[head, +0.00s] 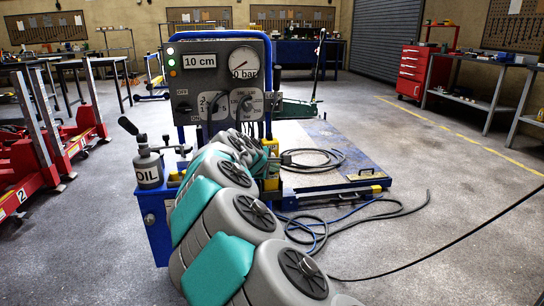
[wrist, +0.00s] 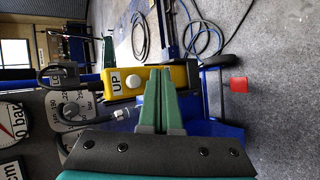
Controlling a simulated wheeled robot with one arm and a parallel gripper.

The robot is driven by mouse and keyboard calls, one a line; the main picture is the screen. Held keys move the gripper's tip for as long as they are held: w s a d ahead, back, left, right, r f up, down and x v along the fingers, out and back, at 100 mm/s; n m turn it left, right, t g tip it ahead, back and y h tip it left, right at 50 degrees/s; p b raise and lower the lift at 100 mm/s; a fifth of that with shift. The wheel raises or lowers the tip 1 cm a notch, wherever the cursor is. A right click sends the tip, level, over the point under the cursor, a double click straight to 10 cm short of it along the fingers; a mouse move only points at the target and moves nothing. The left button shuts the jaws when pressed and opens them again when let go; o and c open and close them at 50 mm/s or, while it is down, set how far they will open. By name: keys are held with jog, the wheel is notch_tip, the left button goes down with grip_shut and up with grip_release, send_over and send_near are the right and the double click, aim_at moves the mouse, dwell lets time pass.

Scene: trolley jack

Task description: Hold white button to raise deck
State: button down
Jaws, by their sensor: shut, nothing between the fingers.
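A yellow pendant box (wrist: 165,78) marked UP carries a round white button (wrist: 133,81) in the wrist view. My gripper (wrist: 160,72) has its green fingers together, with nothing between them. The fingertips lie over the box, right of the white button in the picture; I cannot tell whether they touch the box. In the head view the pendant (head: 271,165) shows partly behind my arm, which hides the button and my gripper. The low blue-edged deck (head: 345,179) lies behind it. The grey control panel (head: 220,75) has a display reading 10 cm and a gauge (head: 244,62) near 0 bar.
An oil can (head: 148,165) stands left of my arm on the blue cart (head: 158,228). Hoses (head: 370,212) lie on the floor beside the deck. A red piece (wrist: 238,85) sticks out at the right of the wrist view. Open floor lies at the right.

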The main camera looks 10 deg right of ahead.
jog(key=shift+w+a+p, duration=0.1)
jog(key=shift+w+p, duration=0.5)
jog(key=shift+w, duration=1.45)
jog(key=shift+w, duration=0.15)
dwell(0.4)
jog(key=shift+w, duration=0.3)
